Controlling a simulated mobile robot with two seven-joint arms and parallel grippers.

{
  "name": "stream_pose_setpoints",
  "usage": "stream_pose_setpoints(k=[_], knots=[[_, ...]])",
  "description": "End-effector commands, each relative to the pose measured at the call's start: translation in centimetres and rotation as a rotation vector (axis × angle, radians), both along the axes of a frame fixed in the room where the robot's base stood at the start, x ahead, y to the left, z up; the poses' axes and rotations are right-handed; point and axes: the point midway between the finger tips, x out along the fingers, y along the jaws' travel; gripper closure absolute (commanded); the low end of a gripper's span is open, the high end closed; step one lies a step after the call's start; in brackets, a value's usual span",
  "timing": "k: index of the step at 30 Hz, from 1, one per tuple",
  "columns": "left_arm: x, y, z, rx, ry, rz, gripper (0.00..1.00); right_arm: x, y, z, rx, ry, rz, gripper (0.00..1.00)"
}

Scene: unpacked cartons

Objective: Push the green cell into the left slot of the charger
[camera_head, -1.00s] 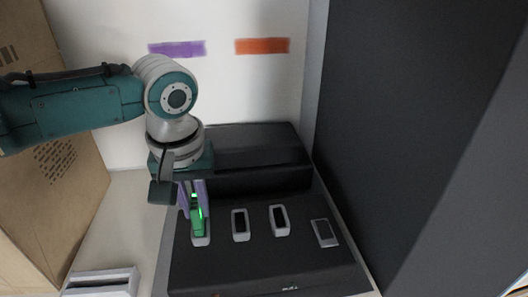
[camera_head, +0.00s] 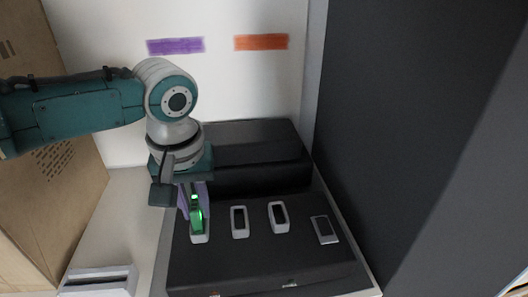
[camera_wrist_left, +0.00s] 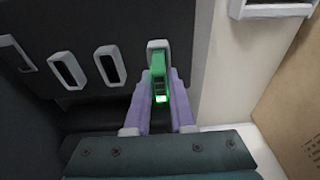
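The green cell (camera_head: 197,217) stands at the leftmost slot (camera_head: 200,239) of the black charger (camera_head: 260,268), with its lower end at the slot's pale frame. How deep it sits is hard to tell. A bright green light shows on its upper end. My left gripper (camera_head: 194,207) is above this slot, its purple fingers on either side of the cell. In the left wrist view the cell (camera_wrist_left: 158,66) lies between the fingertips, which appear closed on it, and its far end meets the slot frame. My right gripper is not in view.
Two empty pale-framed slots (camera_head: 239,222) and a grey-framed panel (camera_head: 323,229) lie to the right on the charger. The charger's raised back block (camera_head: 255,155) is behind. A cardboard carton (camera_head: 40,215) stands left, a dark wall (camera_head: 400,130) right. A pale box (camera_head: 98,281) sits front left.

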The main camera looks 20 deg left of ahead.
Motion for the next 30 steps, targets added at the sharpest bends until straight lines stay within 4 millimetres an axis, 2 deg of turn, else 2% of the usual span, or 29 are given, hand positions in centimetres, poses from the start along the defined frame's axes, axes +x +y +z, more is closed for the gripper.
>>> stream_pose_setpoints(k=[1,8,17,20,30], knots=[[0.0,0.0,0.0,0.000,0.000,0.000,0.71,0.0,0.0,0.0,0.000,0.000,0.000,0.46],[0.0,0.0,0.0,0.000,0.000,0.001,0.46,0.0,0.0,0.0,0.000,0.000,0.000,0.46],[0.0,0.0,0.4,0.000,0.000,0.001,0.46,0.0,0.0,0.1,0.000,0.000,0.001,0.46],[-0.1,-0.1,1.6,0.000,-0.001,0.001,0.46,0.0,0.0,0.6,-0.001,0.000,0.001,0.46],[-1.0,-0.6,8.0,0.001,-0.003,0.000,0.46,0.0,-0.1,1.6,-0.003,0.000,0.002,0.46]])
